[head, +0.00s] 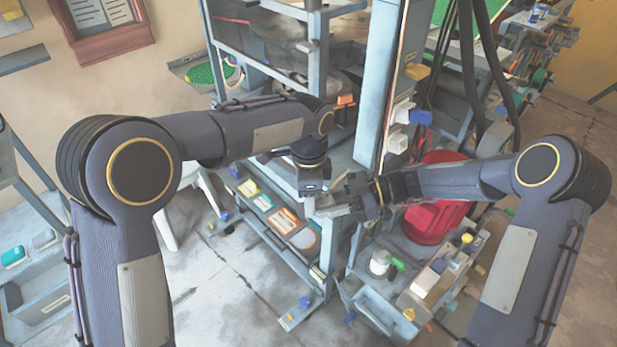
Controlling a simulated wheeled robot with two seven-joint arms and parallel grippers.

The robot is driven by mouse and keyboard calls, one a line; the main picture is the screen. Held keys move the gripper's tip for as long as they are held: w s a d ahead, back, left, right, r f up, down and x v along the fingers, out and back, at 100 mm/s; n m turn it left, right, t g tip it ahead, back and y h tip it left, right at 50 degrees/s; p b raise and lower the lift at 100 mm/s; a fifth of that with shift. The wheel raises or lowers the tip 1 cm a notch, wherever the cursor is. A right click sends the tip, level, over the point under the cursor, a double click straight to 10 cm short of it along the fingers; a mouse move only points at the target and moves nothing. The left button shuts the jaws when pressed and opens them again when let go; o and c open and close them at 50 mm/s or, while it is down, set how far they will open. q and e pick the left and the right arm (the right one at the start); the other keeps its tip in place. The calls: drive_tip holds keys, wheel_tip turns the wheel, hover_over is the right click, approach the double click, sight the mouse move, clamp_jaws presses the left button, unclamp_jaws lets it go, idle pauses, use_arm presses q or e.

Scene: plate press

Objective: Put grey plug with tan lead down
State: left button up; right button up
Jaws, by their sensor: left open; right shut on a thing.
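My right gripper (345,198) reaches in from the right and points left, in front of the press frame's post. It is shut on a small grey piece, which I take to be the grey plug; its outline is hard to part from the fingers. I cannot make out the tan lead. My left gripper (312,202) points down just left of the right gripper's tips, close to them. It is open; whether it touches the plug cannot be told.
The blue-grey press frame (368,120) stands close behind both grippers. A shelf with several flat coloured items, including an orange-edged one (284,221), lies low to the left. A red round housing (437,222) and a cluttered low bench (421,284) are at right. Floor (215,300) is mostly clear front left.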

use_arm(q)
drive_tip(key=shift+f, duration=1.65)
drive_tip(key=c, duration=0.9)
drive_tip(key=shift+c, duration=0.3)
use_arm(e)
drive_tip(key=o, duration=1.1)
